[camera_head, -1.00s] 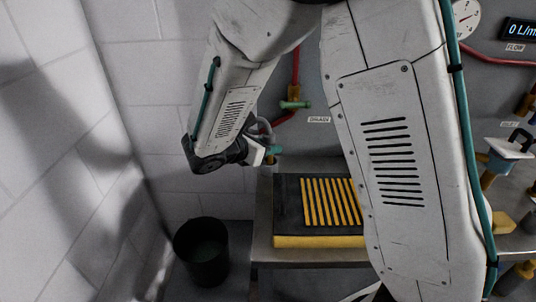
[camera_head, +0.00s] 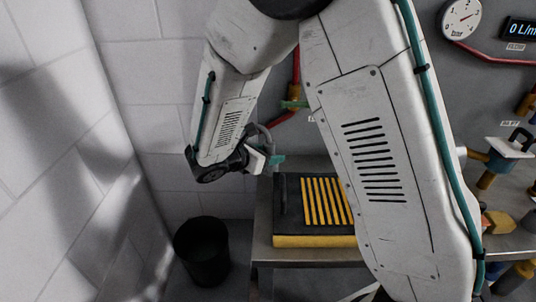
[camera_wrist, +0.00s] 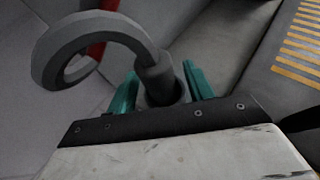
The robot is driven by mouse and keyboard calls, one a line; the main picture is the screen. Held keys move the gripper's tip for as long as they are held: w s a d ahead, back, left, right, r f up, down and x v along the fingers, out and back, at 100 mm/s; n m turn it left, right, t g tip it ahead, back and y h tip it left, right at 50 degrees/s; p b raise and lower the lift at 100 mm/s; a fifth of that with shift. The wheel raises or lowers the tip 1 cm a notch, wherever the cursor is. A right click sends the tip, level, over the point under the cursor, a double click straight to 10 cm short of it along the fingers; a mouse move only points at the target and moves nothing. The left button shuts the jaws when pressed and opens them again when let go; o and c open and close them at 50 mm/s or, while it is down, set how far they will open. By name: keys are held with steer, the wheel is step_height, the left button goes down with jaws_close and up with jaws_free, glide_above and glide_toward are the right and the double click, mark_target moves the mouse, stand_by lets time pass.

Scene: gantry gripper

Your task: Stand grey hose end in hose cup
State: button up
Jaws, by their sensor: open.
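My gripper (camera_head: 275,160) hangs in the head view just left of and above the table's back left corner. In the wrist view its two teal fingers (camera_wrist: 161,88) are open. The grey hose (camera_wrist: 92,28) makes a loop there, and its thick grey end (camera_wrist: 157,72) lies between the fingers, with a wider dark ring at its base. The hose (camera_head: 264,137) also shows as a small arc above my gripper in the head view. I cannot make out the hose cup, nor tell whether the hose end stands in anything.
A table (camera_head: 262,222) bears a black and yellow tray (camera_head: 300,240) with yellow slats. A dark bin (camera_head: 203,252) stands on the floor to its left. Red pipes and a gauge (camera_head: 460,18) are on the back wall. My arm hides the table's middle.

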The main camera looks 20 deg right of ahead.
steer(key=v, duration=1.2)
steer(key=s+d+r+m+g+y, duration=0.45)
steer(key=s+d+r+m, duration=0.25)
steer(key=s+d+m, duration=0.4)
steer(key=s+d+r+m+y, duration=0.1)
steer(key=s+m+y, duration=0.3)
steer(key=s, duration=0.3)
steer(key=s+d+r+m+y, duration=0.1)
steer(key=s+r+m+y, duration=0.1)
steer(key=s+m+y, duration=0.2)
steer(key=shift+s+d+r+m+t, duration=0.25)
steer(key=shift+s+m+t, duration=0.2)
steer(key=shift+s+m, duration=1.45)
steer(key=shift+s, duration=0.1)
